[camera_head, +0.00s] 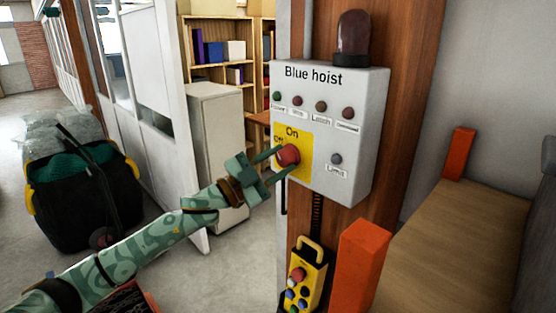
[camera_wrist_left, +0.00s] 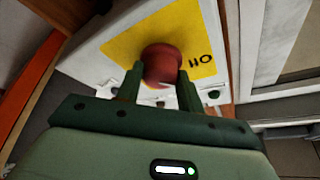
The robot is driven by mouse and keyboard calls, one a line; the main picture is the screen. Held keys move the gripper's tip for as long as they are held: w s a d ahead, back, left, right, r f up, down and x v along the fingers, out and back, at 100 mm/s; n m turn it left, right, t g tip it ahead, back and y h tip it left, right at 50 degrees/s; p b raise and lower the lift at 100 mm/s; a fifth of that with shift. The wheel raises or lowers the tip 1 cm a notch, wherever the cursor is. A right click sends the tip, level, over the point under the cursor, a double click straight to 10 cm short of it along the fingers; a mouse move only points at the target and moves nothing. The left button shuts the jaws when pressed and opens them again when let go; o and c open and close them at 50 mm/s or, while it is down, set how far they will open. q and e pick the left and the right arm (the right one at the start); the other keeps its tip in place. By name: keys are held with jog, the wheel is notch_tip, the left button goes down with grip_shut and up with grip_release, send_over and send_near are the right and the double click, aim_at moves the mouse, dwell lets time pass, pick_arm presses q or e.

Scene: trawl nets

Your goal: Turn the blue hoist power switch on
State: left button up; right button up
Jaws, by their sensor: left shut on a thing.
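The grey box labelled "Blue hoist" (camera_head: 355,120) is fixed to a wooden post. Its red power switch knob (camera_head: 289,154) sits on a yellow plate (camera_head: 306,141) marked "On" and "Off". My left gripper (camera_head: 281,162) reaches in from the left, with its fingers on either side of the red knob and shut on it. The knob's pointer cannot be made out. My right gripper is not in view.
A dark red lamp (camera_head: 353,40) tops the box. Small buttons line its upper front. A yellow pendant control (camera_head: 304,278) hangs below, beside an orange post (camera_head: 358,265). A wooden bench top (camera_head: 465,205) lies at right. A grey cabinet (camera_head: 216,140) stands behind my left arm.

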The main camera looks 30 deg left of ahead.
pick_arm(q)
jog(key=m+g, duration=0.1)
jog(key=m, duration=0.1)
jog(key=m+g+p, duration=0.1)
jog(key=m, duration=0.1)
jog(key=shift+a+r+m+h+p, duration=0.2)
jog(key=shift+m+h+p, duration=0.1)
jog(key=shift+h, duration=0.1)
jog(key=m+g+p, duration=0.1)
jog(key=m+p, duration=0.1)
jog(key=m, duration=0.2)
jog(key=shift+g, duration=0.3)
jog(key=shift+f+m, duration=0.1)
jog(key=shift+m, duration=0.2)
jog(key=o, duration=1)
jog(key=shift+b+v, duration=2.8)
jog(key=shift+v, duration=5.3)
